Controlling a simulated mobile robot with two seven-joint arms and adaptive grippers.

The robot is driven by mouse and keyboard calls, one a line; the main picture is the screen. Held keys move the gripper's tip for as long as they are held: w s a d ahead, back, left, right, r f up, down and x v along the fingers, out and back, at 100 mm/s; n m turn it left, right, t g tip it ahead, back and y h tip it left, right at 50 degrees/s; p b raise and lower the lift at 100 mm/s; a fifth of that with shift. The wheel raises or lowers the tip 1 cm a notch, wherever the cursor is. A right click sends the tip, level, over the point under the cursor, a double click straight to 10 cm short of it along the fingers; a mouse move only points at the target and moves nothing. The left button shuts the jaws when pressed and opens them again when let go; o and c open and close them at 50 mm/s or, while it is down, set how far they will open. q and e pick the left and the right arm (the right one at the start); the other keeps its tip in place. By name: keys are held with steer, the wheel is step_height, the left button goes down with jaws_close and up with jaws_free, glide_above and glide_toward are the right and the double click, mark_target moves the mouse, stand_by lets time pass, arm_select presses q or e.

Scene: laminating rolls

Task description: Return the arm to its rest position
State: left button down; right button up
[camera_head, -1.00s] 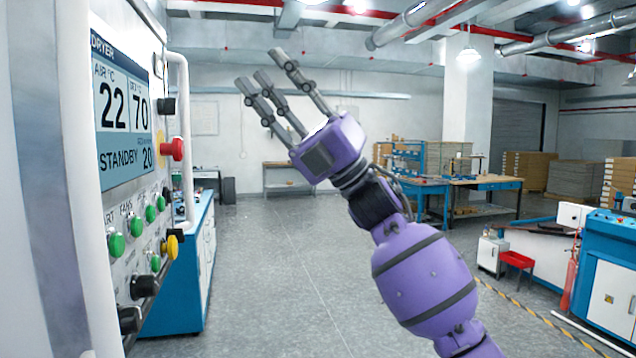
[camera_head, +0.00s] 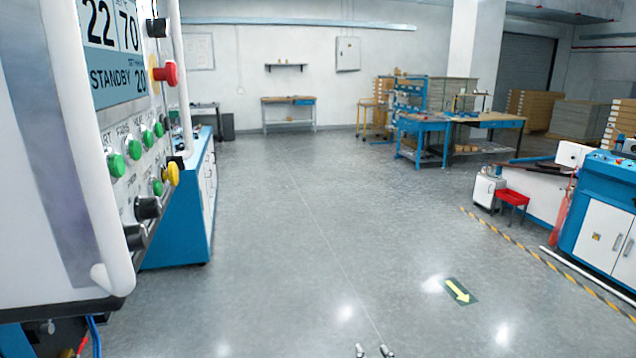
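Only the grey fingertips of my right gripper (camera_head: 373,351) show, at the bottom edge of the head view. They stand apart with a gap between them and nothing visible in it. The rest of the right hand and the purple arm are out of view below. My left gripper is not in view.
The panel carries a red knob (camera_head: 165,73), green buttons and a white tube frame (camera_head: 108,150). A blue cabinet (camera_head: 178,225) stands behind it. Open grey floor (camera_head: 300,240) fills the middle. Workbenches (camera_head: 425,125) stand farther back, and a blue-and-white machine (camera_head: 600,215) is at the right.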

steer(key=s+d+f+m+g+h, duration=0.1)
steer(key=s+d+f+g, duration=0.1)
steer(key=s+f, duration=0.5)
steer(key=s+d+f+m+g+h, duration=0.1)
steer(key=s+d+f+g, duration=0.1)
steer(key=s+f, duration=0.6)
steer(key=s+d+f+m+g+h, duration=0.1)
steer(key=s+f, duration=0.6)
steer(key=s, duration=1.2)
steer(key=shift+d+f+m+g, duration=0.2)
steer(key=shift+d+m+g, duration=0.3)
steer(key=shift+d+g, duration=0.5)
